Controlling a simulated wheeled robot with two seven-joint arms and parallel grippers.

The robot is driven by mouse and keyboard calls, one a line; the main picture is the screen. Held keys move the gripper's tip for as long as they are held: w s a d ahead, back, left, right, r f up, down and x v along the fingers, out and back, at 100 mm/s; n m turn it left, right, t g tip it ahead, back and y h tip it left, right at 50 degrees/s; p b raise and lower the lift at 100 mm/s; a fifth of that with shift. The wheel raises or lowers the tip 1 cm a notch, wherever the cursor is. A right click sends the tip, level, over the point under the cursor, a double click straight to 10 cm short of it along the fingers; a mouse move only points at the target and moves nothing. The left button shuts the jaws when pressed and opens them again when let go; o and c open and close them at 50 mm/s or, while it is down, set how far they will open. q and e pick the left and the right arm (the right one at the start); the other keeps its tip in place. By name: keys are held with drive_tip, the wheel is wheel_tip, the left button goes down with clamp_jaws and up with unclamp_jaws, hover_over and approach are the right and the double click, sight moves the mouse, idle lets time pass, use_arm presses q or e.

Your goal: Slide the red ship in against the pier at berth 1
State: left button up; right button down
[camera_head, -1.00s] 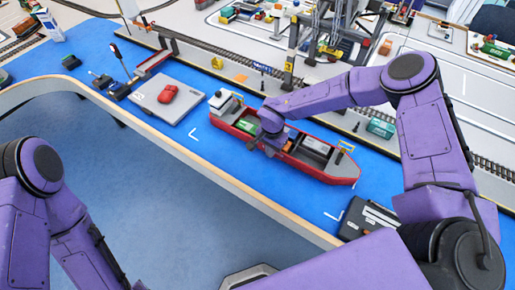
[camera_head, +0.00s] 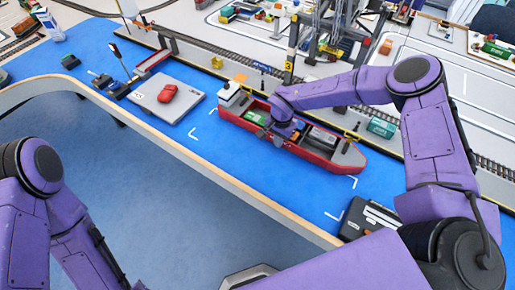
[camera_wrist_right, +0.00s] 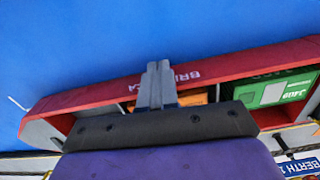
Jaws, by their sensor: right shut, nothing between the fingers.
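The red ship (camera_head: 318,162) lies on the blue water along the pier in the head view, its grey bow to the right. Its far side is close to the pier edge; I cannot tell if they touch. My right gripper (camera_head: 267,136) is shut and empty at the ship's water-facing side, around mid-length. In the right wrist view, the shut fingers (camera_wrist_right: 157,84) overlap the red hull (camera_wrist_right: 90,97) beside its white lettering; contact is unclear. The blue BERTH 1 sign (camera_wrist_right: 301,165) shows on the pier side. My left gripper is out of view.
White corner marks (camera_head: 193,134) lie on the water on the near side. A black case-like object (camera_head: 368,218) is at the lower right.

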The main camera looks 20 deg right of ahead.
drive_tip(key=shift+w+d+b, duration=0.5)
drive_tip(key=shift+w+d, duration=0.3)
drive_tip(key=shift+d, duration=0.35)
drive_tip(key=shift+w+d+b, duration=0.45)
drive_tip(key=shift+w+d, duration=0.35)
drive_tip(key=shift+d, duration=0.35)
drive_tip(key=shift+r, duration=0.15)
drive_tip(key=shift+a, duration=0.1)
drive_tip(key=shift+s+a+r+p, duration=0.1)
drive_tip(key=shift+s+a+p, duration=0.15)
drive_tip(key=shift+p, duration=0.1)
drive_tip(key=shift+r, duration=0.15)
wheel_tip(320, 180, up, 10)
drive_tip(key=p, duration=0.7)
drive_tip(key=shift+a+f, duration=0.15)
drive_tip(key=shift+f, duration=0.05)
